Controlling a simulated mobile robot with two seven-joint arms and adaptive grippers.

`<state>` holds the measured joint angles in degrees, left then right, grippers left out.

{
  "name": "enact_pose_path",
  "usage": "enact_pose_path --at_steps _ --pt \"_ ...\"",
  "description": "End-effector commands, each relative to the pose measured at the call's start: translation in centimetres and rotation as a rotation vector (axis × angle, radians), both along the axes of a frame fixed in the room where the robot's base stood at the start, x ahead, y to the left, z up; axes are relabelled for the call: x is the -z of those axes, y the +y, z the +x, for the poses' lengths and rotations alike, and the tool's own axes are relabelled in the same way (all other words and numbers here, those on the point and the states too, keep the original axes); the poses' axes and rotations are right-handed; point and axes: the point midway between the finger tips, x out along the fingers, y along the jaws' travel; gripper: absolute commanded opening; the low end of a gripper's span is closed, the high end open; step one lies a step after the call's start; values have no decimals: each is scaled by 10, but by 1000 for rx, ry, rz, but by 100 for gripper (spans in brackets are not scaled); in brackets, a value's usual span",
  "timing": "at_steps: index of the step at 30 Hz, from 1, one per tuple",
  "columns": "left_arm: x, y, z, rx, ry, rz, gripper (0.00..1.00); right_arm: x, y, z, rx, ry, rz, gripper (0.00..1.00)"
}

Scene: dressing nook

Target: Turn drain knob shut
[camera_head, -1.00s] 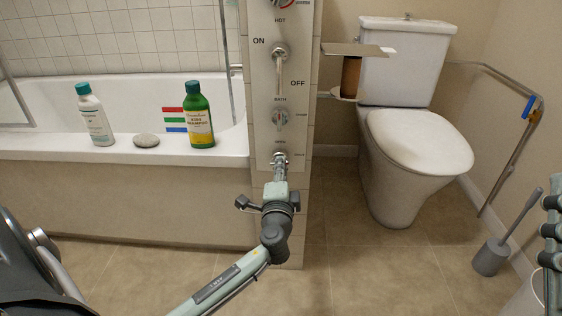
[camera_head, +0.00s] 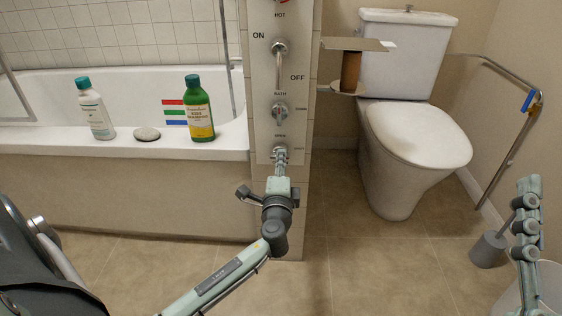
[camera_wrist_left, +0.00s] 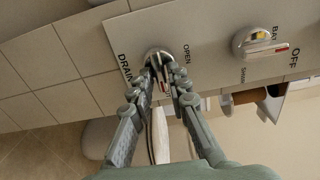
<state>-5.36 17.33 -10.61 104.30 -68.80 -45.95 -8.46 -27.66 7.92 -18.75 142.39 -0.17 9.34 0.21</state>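The drain knob (camera_wrist_left: 158,53) is a round metal knob low on the white control panel (camera_head: 296,100), with DRAIN and OPEN lettered around it in the left wrist view. My left gripper (camera_head: 280,157) reaches up to it. In the left wrist view the two fingertips (camera_wrist_left: 163,66) close in on both sides of the knob's lever, which has a red stripe. The fingers hide part of the knob, and in the head view they cover most of it. My right gripper (camera_head: 528,186) is at the right edge, away from the panel; its finger gap is unclear.
A white bottle (camera_head: 96,112), a stone (camera_head: 147,134) and a green bottle (camera_head: 199,110) stand on the bathtub rim (camera_head: 60,149). A toilet (camera_head: 415,135) and brush (camera_head: 488,248) are right.

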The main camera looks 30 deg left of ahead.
Motion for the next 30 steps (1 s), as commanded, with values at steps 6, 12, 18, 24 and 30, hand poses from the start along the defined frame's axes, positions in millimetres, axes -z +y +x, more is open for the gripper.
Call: enact_pose_path --at_steps 6,12,18,24,30 --pt "0 0 0 0 -1 -1 31 0 0 0 0 0 0 40" --pt "0 -1 -2 0 0 -2 31 -1 0 0 0 -3 0 40" --pt "1 -15 -25 0 1 -4 31 -1 0 0 0 -2 -1 40" --pt "1 -39 -63 1 2 -5 31 -1 0 0 1 -2 0 40" --pt "1 -56 -91 0 2 -3 31 0 0 0 0 -1 0 40"
